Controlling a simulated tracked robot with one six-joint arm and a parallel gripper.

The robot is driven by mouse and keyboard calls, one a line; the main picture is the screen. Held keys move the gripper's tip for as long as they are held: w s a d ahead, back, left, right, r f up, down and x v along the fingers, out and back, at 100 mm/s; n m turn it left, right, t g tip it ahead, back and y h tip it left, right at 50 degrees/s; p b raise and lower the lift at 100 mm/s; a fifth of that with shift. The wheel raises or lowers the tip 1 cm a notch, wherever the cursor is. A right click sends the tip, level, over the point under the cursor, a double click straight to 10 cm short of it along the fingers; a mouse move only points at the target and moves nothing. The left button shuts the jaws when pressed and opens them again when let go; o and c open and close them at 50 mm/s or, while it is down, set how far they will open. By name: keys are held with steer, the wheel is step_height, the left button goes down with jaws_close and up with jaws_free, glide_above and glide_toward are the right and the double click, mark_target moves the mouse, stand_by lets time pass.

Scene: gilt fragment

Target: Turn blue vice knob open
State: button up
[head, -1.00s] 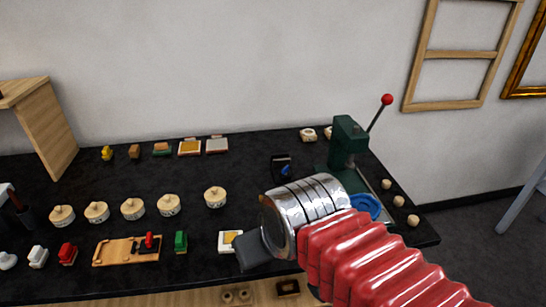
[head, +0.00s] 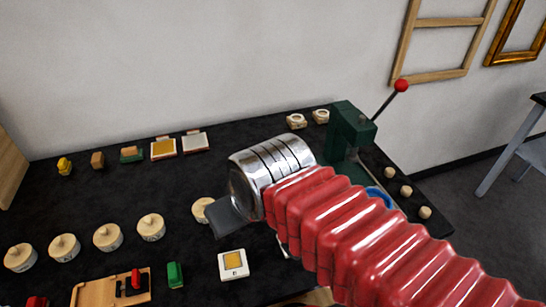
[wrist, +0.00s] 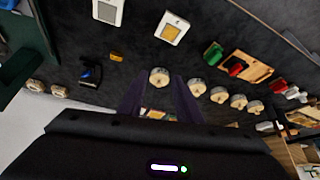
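The vice with the blue knob is a small dark block with a blue part (wrist: 90,72), seen left of centre in the wrist view. In the head view it is hidden, probably behind my silver wrist. My gripper (wrist: 159,103) has its two dark fingers spread apart with nothing between them. In the head view one grey finger of my gripper (head: 226,216) shows above the bench, near a round pale pot. In the wrist view the fingers are apart from the vice, which lies to their left. I cannot read how far the knob is turned.
A green press (head: 350,128) with a red-tipped lever stands at the back right, a blue ring (head: 378,196) by its base. Round pale pots (head: 107,237) line the bench. A white framed square (head: 233,264) and a wooden board (head: 98,291) lie in front.

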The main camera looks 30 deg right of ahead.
steer(key=shift+w, duration=0.1)
steer(key=o, duration=0.3)
steer(key=shift+w+d+r, duration=0.1)
steer(key=shift+d+r, duration=0.05)
steer(key=shift+o, duration=0.8)
steer(key=shift+w+d+r+m, duration=0.1)
steer(key=shift+w+d+m, duration=0.15)
steer(key=shift+m, duration=0.25)
steer(key=w+d+r+m, duration=0.1)
steer(key=w+m, duration=0.1)
steer(key=w+d+r+m+g, duration=0.1)
steer(key=w+d+m, duration=0.1)
steer(key=m, duration=0.1)
steer(key=w+d+m, duration=0.1)
steer(key=w+m, duration=0.1)
steer(key=shift+d+r+g+h, duration=0.15)
steer(key=shift+r+g+h, duration=0.15)
steer(key=shift+r, duration=0.1)
steer(key=w+d+f+m+g, duration=0.1)
steer(key=w+d+m, duration=0.4)
steer(key=d+m, duration=0.1)
steer(key=w+d+f+m+g, duration=0.1)
steer(key=w+d+m, duration=0.4)
steer(key=d+m, duration=0.2)
steer(key=w+d+f+m+g, duration=0.2)
steer(key=w+d+m, duration=0.3)
steer(key=d+m, duration=0.2)
steer(key=shift+d+f+m, duration=0.1)
steer(key=shift+m, duration=1)
